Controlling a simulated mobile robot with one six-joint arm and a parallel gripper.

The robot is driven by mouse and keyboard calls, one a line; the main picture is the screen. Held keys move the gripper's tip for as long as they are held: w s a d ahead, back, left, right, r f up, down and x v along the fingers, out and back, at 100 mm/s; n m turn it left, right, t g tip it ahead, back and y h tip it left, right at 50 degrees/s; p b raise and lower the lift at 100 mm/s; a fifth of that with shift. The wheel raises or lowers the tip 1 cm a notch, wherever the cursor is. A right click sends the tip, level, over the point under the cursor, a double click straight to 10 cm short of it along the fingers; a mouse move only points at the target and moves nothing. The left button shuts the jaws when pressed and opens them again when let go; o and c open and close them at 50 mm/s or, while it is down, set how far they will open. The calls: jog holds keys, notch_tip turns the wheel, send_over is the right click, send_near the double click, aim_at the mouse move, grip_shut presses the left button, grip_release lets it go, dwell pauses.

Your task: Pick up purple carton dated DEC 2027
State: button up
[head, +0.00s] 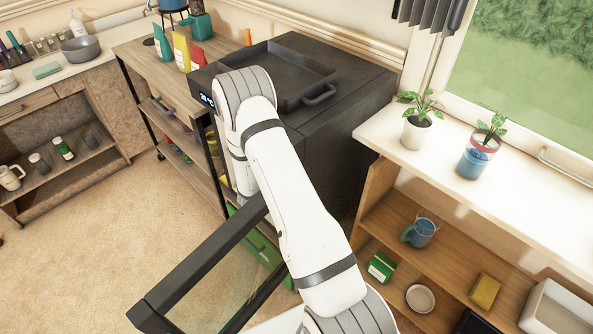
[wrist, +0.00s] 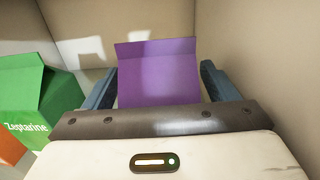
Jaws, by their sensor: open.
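A purple carton (wrist: 158,72) stands in the wrist view, straight ahead between the two blue fingers of my gripper (wrist: 160,84). The fingers are open, one at each side of the carton, with a narrow gap at the left; whether the right finger touches it I cannot tell. The carton's lower part is hidden behind the gripper body, and no date is readable on the part that shows. In the head view my arm reaches into the dark cabinet (head: 345,125), and the gripper and the carton are hidden there.
A green carton marked Zeptarine (wrist: 38,100) stands left of my gripper, with an orange one (wrist: 12,150) beside it. Pale walls enclose the space closely at the back and right. The cabinet's glass door (head: 200,262) is open beside my arm. A tray (head: 285,75) sits on top.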

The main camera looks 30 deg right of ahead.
jog(key=shift+w+d, duration=0.1)
jog(key=shift+d, duration=0.1)
jog(key=shift+c, duration=0.6)
jog(key=c, duration=1.2)
jog(key=shift+c, duration=0.2)
jog(key=shift+r, duration=0.15)
